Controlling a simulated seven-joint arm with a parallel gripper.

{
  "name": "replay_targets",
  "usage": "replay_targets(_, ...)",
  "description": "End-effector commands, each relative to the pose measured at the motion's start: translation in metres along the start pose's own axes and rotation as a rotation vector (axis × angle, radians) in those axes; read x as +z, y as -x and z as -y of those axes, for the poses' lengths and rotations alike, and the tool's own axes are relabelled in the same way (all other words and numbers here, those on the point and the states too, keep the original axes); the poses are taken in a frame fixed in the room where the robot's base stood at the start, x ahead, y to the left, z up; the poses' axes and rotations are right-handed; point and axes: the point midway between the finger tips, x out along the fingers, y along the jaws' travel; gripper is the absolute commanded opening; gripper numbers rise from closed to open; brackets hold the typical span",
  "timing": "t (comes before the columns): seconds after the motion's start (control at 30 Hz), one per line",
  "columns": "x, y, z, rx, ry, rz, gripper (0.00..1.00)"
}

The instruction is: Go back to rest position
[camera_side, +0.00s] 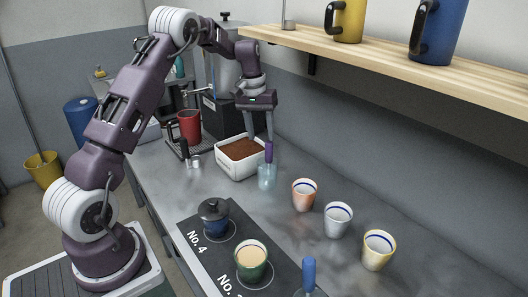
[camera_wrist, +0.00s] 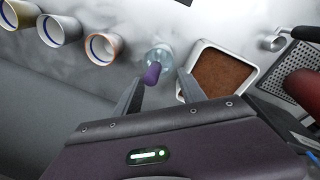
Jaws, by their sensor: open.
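My gripper (camera_side: 261,126) is open. In the side view it hangs over the counter, beside a white square container of brown grounds (camera_side: 240,157). A purple-handled tool (camera_side: 268,152) stands in a small clear glass (camera_side: 266,178) just below the fingers. In the wrist view my two fingers (camera_wrist: 157,97) are spread apart. The purple handle (camera_wrist: 152,74) and the clear glass (camera_wrist: 159,56) lie between and beyond them. Nothing visible is held. I cannot tell from these views whether a finger touches the handle.
An orange cup (camera_side: 304,196), a white cup (camera_side: 338,220) and a yellow cup (camera_side: 377,250) stand to the right. A numbered dark mat (camera_side: 212,255) holds a blue lidded pot (camera_side: 214,214) and a green cup (camera_side: 252,264). A wooden shelf (camera_side: 400,66) overhangs the counter; a red cup (camera_side: 190,127) stands behind.

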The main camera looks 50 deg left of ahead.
Motion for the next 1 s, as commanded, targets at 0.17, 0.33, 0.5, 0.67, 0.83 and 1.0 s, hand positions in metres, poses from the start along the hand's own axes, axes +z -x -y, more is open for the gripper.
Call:
replay_targets(0.17, 0.067, 0.09, -0.047, 0.019, -0.114, -0.084, 0.48)
replay_targets(0.33, 0.187, 0.164, -0.073, 0.035, -0.286, -0.193, 0.48)
replay_targets(0.5, 0.313, 0.183, -0.057, 0.041, -0.468, -0.313, 0.48)
replay_targets(0.67, 0.378, 0.167, -0.03, 0.036, -0.578, -0.394, 0.48)
replay_targets(0.83, 0.395, 0.157, -0.02, 0.034, -0.609, -0.417, 0.48)
replay_targets(1.0, 0.394, 0.157, -0.02, 0.033, -0.607, -0.416, 0.48)
